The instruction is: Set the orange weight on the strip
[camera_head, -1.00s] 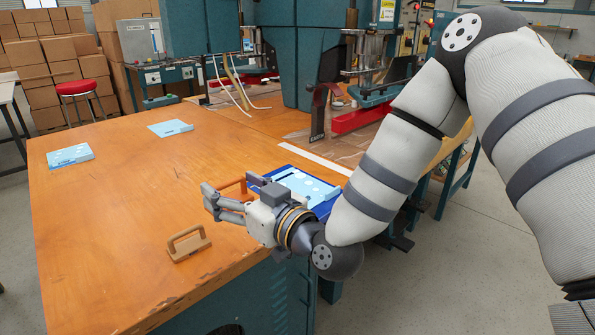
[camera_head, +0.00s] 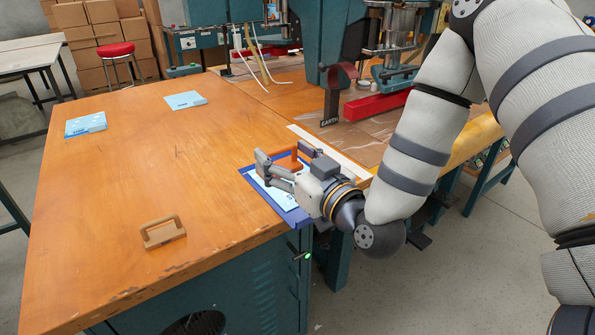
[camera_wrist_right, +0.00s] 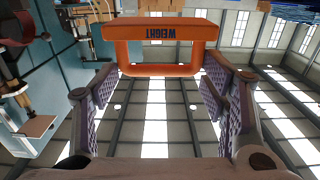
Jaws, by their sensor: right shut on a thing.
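The orange weight (camera_head: 290,156), a block with a loop handle, is held by my right gripper (camera_head: 268,166) above the blue tray near the table's right edge. In the right wrist view the weight (camera_wrist_right: 160,38) is beyond my fingers, with "WEIGHT" printed upside down and its handle towards me. The blue tray (camera_head: 302,217) holds a pale sheet, partly hidden by my gripper. A long white strip (camera_head: 335,153) lies on the table just behind the weight and tray. I cannot tell whether the weight touches anything below. My left gripper is out of view.
A tan block with a handle (camera_head: 163,233) sits at the table's front. Two pale blue flat boxes (camera_head: 85,124) lie at the back left. A dark upright piece (camera_head: 331,100) and a red beam (camera_head: 385,103) stand beyond the strip. The middle of the wooden table (camera_head: 150,170) is clear.

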